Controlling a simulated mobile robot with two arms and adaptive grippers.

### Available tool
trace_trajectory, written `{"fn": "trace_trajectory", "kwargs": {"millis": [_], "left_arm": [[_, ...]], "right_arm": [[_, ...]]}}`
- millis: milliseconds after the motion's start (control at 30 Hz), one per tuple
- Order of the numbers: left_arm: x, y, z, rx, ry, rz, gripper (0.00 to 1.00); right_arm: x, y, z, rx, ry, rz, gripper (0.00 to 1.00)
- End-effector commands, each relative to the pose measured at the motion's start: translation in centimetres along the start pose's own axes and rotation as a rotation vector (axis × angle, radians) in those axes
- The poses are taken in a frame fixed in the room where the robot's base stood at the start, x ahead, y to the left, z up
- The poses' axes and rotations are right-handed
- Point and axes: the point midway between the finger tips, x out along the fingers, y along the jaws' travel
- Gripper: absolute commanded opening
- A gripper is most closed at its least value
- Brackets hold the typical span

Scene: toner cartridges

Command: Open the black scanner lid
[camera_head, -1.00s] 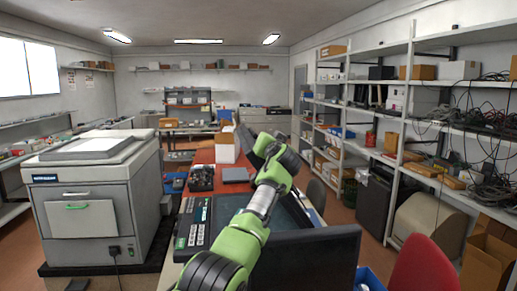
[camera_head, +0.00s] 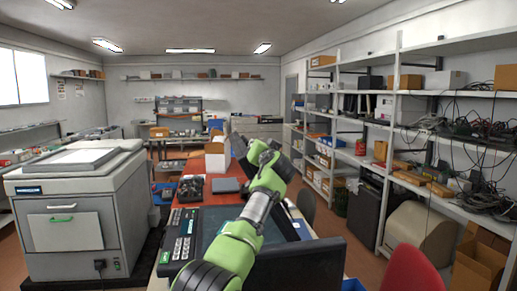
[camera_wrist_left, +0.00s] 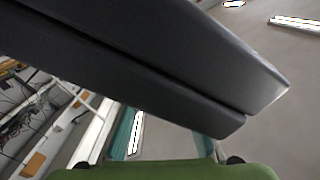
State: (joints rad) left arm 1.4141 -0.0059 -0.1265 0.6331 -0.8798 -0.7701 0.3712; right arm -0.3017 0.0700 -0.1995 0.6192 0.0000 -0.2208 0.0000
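A dark flat machine (camera_head: 212,220) with a key panel (camera_head: 178,236) along its left side lies on the table, partly behind my arm. A black upright panel (camera_head: 300,265) stands in the near foreground. I cannot tell which of these is the scanner lid. My left arm reaches up across the machine, and its dark far end (camera_head: 265,158) is over the table. In the left wrist view a large dark slab (camera_wrist_left: 150,75) crosses close to the camera. It hides the fingertips, so contact and finger opening cannot be told. My right gripper is not in view.
A large grey copier (camera_head: 75,215) stands at the left. A white box (camera_head: 216,157) and dark items (camera_head: 190,188) sit farther back on the red tabletop. Shelves (camera_head: 395,130) with cables line the right wall. A red chair (camera_head: 412,272) is at the lower right.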

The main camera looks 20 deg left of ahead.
Motion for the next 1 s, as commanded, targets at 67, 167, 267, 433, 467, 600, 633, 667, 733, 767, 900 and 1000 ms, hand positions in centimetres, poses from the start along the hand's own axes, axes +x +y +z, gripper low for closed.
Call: {"fn": "trace_trajectory", "kwargs": {"millis": [67, 167, 267, 433, 467, 600, 633, 667, 733, 767, 900, 1000], "left_arm": [[0.0, 0.0, 0.1, 0.001, -0.002, 0.000, 0.25], [0.0, 0.0, 0.1, 0.001, -0.002, 0.000, 0.25], [-0.1, 0.1, 0.2, 0.001, -0.002, 0.000, 0.25], [-1.0, 0.2, 0.1, -0.001, 0.000, 0.000, 0.25], [-1.3, 0.2, 0.1, -0.001, -0.001, 0.000, 0.25], [-2.6, 0.1, 0.1, 0.000, -0.001, 0.000, 0.25], [-2.9, 0.1, 0.2, -0.001, -0.001, 0.001, 0.25], [-3.2, 0.1, 0.2, -0.001, -0.001, 0.001, 0.25], [-4.1, 0.2, 0.1, 0.000, 0.000, 0.001, 0.25], [-4.5, 0.2, 0.1, 0.000, 0.000, 0.001, 0.25], [-6.3, 0.1, 0.2, -0.002, -0.001, 0.001, 0.25], [-7.8, 0.2, 0.1, -0.001, 0.001, 0.001, 0.25]], "right_arm": [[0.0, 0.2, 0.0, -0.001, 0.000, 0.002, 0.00], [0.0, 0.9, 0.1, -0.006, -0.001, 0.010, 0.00], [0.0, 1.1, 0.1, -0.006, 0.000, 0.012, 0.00], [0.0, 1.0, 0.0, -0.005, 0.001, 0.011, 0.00], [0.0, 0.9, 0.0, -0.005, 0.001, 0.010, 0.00], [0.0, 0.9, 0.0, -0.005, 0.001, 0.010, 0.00], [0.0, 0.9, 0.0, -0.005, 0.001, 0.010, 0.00], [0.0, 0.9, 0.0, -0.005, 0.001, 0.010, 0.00], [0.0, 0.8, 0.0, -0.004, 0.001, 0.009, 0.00], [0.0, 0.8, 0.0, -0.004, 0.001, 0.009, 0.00], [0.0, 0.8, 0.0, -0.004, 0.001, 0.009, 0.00], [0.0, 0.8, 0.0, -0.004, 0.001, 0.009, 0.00]]}}
